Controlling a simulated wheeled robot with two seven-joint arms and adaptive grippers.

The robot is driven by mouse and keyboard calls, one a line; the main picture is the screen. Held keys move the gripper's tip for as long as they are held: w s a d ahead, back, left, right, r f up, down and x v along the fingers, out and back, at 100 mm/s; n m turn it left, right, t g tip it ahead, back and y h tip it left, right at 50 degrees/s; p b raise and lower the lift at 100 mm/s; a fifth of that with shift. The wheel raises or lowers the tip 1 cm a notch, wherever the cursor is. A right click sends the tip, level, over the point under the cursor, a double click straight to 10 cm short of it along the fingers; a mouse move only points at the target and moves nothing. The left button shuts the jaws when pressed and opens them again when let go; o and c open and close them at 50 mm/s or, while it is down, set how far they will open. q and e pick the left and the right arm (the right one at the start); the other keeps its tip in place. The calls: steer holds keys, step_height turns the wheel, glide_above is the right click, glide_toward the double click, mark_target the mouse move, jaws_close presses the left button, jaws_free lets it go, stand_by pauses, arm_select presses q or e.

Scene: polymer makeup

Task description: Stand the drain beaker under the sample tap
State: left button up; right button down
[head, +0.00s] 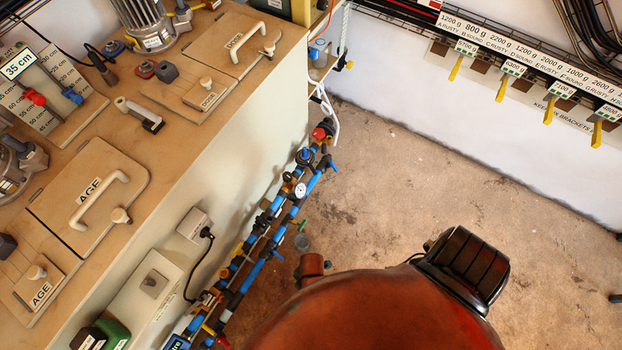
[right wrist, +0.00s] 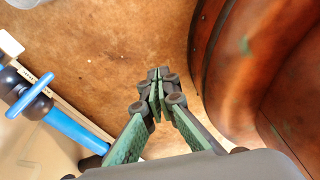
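A grey rounded edge (right wrist: 25,3) is cut off at the top left. My left gripper is out of view.
Blue pipes with valves and a gauge (head: 300,190) run along the bench side (head: 235,165). The red-brown rounded vessel (head: 385,315) fills the bottom of the head view and the wrist view's right side (right wrist: 235,75). Open floor (head: 450,190) lies to the right.

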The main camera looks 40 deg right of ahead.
steer(key=s+d+r+m+h, duration=0.1)
steer(key=s+d+r+m, duration=1.4)
steer(key=d, duration=0.4)
steer(key=r+m, duration=0.1)
steer(key=m, duration=0.1)
steer(key=shift+d+r+m+h, duration=0.25)
steer(key=shift+r+m+h, duration=0.1)
steer(key=shift+m+h, duration=0.05)
steer(key=c, duration=2.7)
jaws_free()
